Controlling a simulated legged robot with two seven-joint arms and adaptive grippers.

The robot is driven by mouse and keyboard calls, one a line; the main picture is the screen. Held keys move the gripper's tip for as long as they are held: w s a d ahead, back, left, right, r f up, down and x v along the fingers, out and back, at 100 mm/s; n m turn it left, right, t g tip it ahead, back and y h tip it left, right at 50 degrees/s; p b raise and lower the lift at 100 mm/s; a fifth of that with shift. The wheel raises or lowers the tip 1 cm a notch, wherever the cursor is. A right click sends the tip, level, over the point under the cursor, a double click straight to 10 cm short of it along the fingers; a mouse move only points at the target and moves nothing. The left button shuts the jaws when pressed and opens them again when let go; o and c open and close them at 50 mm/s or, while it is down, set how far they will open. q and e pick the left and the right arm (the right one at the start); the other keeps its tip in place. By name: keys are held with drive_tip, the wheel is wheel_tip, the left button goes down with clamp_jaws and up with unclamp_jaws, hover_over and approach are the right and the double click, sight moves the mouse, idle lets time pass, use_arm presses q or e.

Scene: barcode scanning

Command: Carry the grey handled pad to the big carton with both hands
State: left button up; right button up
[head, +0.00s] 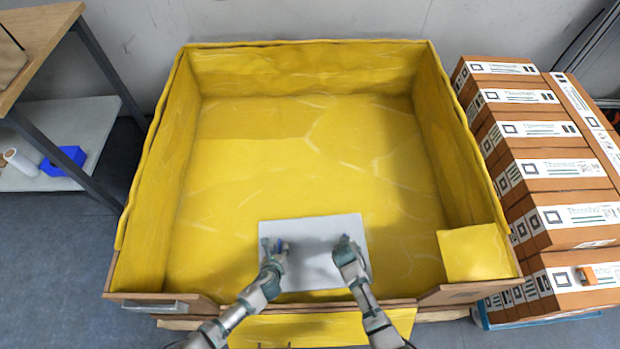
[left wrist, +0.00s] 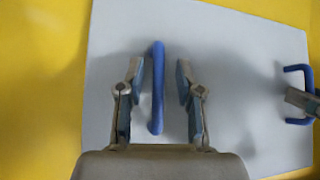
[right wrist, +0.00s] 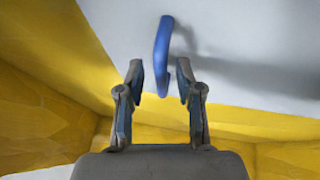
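The grey pad (head: 312,268) lies inside the big yellow-lined carton (head: 300,130), near its front edge. My left gripper (head: 276,252) is over the pad's left part. In the left wrist view its open fingers (left wrist: 157,85) stand on either side of a blue handle (left wrist: 157,110), with gaps showing. My right gripper (head: 343,245) is over the pad's right part. In the right wrist view its open fingers (right wrist: 160,80) stand on either side of the end of the other blue handle (right wrist: 163,50). Whether the pad touches the carton floor is unclear.
Brown boxes with white labels (head: 545,170) are stacked to the right of the carton. A yellow flap (head: 475,253) is at its front right corner. A wooden table (head: 35,40) and a shelf with a blue item (head: 63,160) stand left. The carton's back is empty.

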drive_tip(key=shift+s+r, duration=0.1)
drive_tip(key=shift+r, duration=0.05)
use_arm(q)
drive_tip(key=v, duration=1.1)
drive_tip(key=shift+s+r, duration=0.2)
use_arm(e)
drive_tip(key=v, duration=1.1)
drive_tip(key=shift+s+a+r, duration=0.15)
drive_tip(key=shift+s+r, duration=0.05)
drive_tip(key=shift+r, duration=0.05)
